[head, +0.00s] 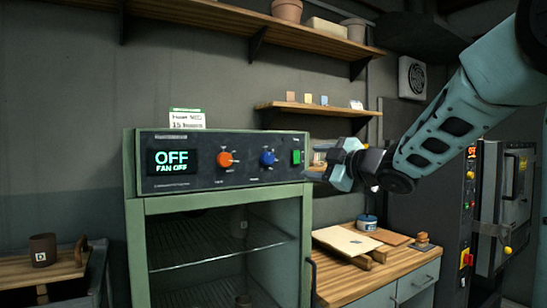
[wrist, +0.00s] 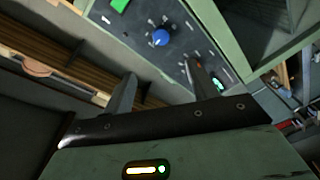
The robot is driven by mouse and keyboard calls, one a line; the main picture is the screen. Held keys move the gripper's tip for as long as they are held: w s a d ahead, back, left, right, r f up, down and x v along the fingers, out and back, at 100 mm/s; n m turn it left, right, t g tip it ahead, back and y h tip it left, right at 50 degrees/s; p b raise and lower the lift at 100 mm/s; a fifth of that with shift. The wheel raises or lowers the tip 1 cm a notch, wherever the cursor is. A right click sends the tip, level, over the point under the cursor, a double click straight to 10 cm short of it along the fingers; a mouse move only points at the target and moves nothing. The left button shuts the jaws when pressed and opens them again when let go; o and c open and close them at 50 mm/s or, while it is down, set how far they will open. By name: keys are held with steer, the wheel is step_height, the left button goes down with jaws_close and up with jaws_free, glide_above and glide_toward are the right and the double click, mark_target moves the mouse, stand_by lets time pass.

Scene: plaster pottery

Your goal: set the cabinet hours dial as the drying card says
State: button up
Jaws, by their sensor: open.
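The green drying cabinet (head: 129,220) has a dark control panel with an orange knob (head: 225,160), a blue knob (head: 267,158) and a green button (head: 296,157). Its display (head: 172,161) reads OFF and FAN OFF. Labels under the knobs are too small to read. A white card (head: 187,120) with a green top edge stands on the cabinet; its second line seems to start with 15, the rest is blurred. My gripper (head: 316,173) is open and empty, just right of the panel. In the wrist view the blue knob (wrist: 161,37) shows beyond my open fingers (wrist: 162,90), apart from them.
A wooden worktop (head: 340,280) with a board and a blue-labelled jar (head: 367,222) stands right of the cabinet. Wall shelves (head: 320,110) hang above. A brown mug (head: 43,250) sits on a bench at left. The space before the panel is clear.

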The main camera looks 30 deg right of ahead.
mark_target(270, 158)
steer(key=w+p, duration=0.1)
steer(key=w, duration=0.4)
steer(key=w+a+p, duration=0.1)
steer(key=w, duration=0.5)
steer(key=w+a+p, duration=0.1)
steer(key=w+p, duration=0.1)
steer(key=w, duration=0.3)
steer(key=shift+w+a, duration=0.25)
steer(key=shift+w, duration=0.1)
steer(key=c, duration=1)
